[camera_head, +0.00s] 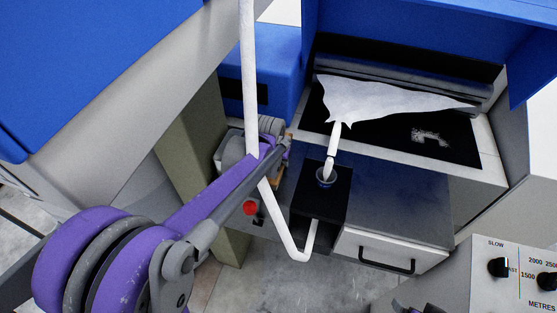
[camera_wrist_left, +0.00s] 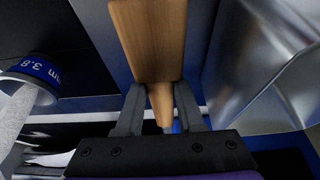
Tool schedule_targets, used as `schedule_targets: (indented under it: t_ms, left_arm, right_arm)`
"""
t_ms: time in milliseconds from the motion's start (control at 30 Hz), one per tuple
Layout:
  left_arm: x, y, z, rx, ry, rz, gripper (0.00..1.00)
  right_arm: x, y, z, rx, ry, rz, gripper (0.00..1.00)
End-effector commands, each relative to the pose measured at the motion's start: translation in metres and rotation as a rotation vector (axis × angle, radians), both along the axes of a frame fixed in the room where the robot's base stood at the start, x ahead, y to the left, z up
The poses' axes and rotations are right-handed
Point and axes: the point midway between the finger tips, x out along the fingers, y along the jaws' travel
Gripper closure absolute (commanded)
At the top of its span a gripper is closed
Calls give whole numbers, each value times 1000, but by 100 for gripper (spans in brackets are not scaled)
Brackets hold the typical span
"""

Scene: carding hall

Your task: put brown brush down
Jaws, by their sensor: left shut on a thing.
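The brown brush (camera_wrist_left: 148,40) shows a wooden back and a narrower wooden handle in the left wrist view. My left gripper (camera_wrist_left: 160,108) is shut on the handle, with a finger on either side. In the head view my left gripper (camera_head: 283,146) is beside the machine, left of the dark metal table. I cannot tell whether the brush touches a surface.
A dark metal tabletop (camera_head: 395,205) has free room right of a black block with a blue ring (camera_head: 325,178). White fibre web (camera_head: 385,100) runs into the ring. A red button (camera_head: 250,208) and control panel (camera_head: 515,280) also show.

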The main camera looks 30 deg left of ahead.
Motion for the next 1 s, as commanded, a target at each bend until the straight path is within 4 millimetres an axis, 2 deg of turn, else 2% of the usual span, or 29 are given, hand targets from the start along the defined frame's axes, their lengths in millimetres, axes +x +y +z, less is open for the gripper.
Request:
schedule_targets:
  t_ms: [100,133,267,800,1000]
  left_arm:
    - [0,0,-5,0,0,0,100]
    - [0,0,-4,0,0,0,58]
    - [0,0,-4,0,1,0,34]
    - [-2,2,-4,4,5,3,33]
    - [-7,1,15,2,4,3,33]
  right_arm:
    - [-1,0,-4,0,2,0,15]
    - [-1,0,-3,0,1,0,15]
    - [-1,0,-3,0,1,0,15]
    - [-1,0,-3,0,1,0,15]
    - [1,0,3,0,-1,0,15]
